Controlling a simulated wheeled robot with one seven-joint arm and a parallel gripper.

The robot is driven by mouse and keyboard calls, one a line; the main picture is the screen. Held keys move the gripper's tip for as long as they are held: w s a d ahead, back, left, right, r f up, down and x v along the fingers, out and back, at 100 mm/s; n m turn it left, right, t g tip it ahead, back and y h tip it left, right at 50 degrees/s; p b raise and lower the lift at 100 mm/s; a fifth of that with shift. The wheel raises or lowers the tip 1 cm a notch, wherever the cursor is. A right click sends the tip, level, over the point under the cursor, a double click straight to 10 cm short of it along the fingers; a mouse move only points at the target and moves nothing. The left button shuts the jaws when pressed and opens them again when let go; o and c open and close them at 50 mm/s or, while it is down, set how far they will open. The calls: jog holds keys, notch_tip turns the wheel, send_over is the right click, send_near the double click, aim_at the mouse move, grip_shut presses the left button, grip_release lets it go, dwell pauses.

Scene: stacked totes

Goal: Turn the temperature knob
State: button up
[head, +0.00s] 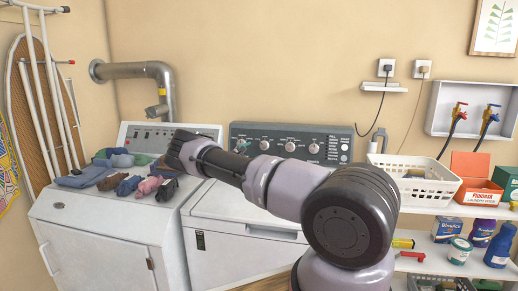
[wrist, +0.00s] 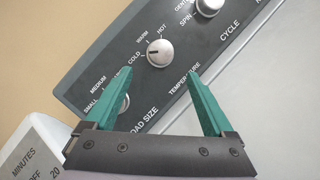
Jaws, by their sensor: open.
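The temperature knob (wrist: 159,52) is a round silver dial on the washer's dark control panel (wrist: 90,62), in the upper middle of the wrist view. COLD, WARM and HOT are printed around it, and its dark mark appears to point toward COLD. My gripper (wrist: 158,73) is open and empty, with its green fingers spread below the knob in the picture; the knob shows beyond the gap between the tips. I cannot tell the remaining distance.
The load-size knob (wrist: 123,104) sits partly behind the left finger, and the spin knob (wrist: 208,6) is at the top. The dryer (head: 75,235) on the left carries several socks (head: 105,180). A white basket (head: 425,180) stands on the right shelf.

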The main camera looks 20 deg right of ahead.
aim_at(262, 147)
jog(key=x, duration=0.8)
jog(key=shift+w+d, duration=0.1)
jog(key=shift+d, duration=0.1)
jog(key=c, duration=1.4)
